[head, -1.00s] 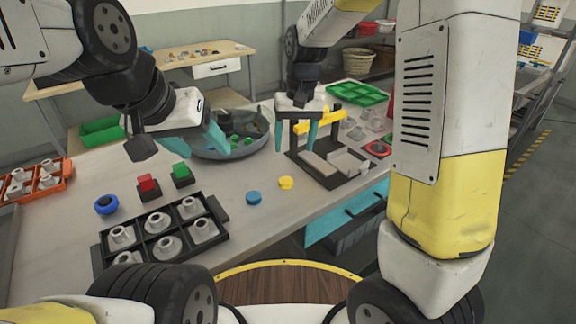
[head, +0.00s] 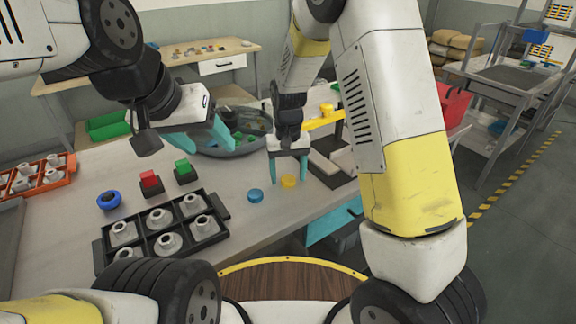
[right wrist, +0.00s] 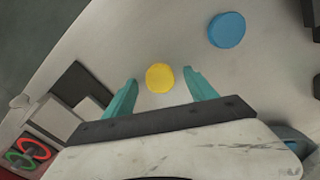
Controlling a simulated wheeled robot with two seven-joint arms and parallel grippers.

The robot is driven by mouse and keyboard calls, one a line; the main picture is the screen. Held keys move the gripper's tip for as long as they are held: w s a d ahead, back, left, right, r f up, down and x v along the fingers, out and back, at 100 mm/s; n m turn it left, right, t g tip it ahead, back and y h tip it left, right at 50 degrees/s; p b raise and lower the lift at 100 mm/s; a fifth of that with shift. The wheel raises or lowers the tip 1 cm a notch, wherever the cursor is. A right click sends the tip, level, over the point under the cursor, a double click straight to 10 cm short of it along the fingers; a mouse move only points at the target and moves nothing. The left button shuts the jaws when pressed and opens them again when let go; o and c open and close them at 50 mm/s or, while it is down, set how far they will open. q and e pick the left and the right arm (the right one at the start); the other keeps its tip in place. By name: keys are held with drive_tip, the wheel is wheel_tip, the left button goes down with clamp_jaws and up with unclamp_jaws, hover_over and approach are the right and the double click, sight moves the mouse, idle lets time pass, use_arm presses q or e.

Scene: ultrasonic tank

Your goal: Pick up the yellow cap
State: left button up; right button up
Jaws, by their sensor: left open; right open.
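The yellow cap (head: 289,182) is a small round disc lying on the grey table. It also shows in the right wrist view (right wrist: 159,77), near the tips of my right gripper's teal fingers. My right gripper (head: 288,182) is open and points down, with one finger on each side of the cap; I cannot tell whether either touches it. The same gripper shows in the right wrist view (right wrist: 160,85). My left gripper (head: 222,140) is open and empty over the far left part of the table, by the grey round tub.
A blue cap (head: 255,195) lies just left of the yellow one. A black tray (head: 160,228) of grey parts, red (head: 150,182) and green (head: 184,172) blocks and a blue ring (head: 108,200) are further left. A yellow-topped stand (head: 325,120) is behind right.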

drive_tip(key=c, duration=1.4)
drive_tip(key=shift+r, duration=0.1)
